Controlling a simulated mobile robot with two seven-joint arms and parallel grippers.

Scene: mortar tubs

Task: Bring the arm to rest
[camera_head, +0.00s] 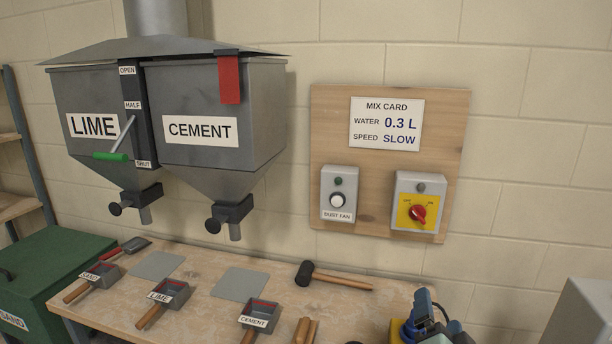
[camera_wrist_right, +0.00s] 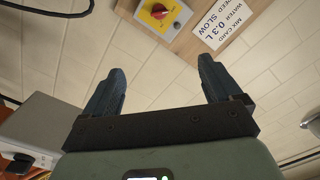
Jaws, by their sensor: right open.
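My right gripper (camera_head: 416,314) shows at the bottom of the head view, right of centre, with dark blue fingers and a grey-green body partly cut off by the frame edge. It is in front of the right end of the workbench (camera_head: 345,305). In the right wrist view, my right gripper (camera_wrist_right: 158,82) has its two blue fingers wide apart with nothing between them. Beyond them are the block wall and the wooden board, seen upside down. My left gripper is in neither view.
Scoops labelled SAND (camera_head: 101,273), LIME (camera_head: 168,292) and CEMENT (camera_head: 258,315) lie on the bench. A black-headed mallet (camera_head: 332,278) lies near the back. Hoppers (camera_head: 220,120) and a control board (camera_head: 385,250) are on the wall. A grey box (camera_head: 585,315) stands at right.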

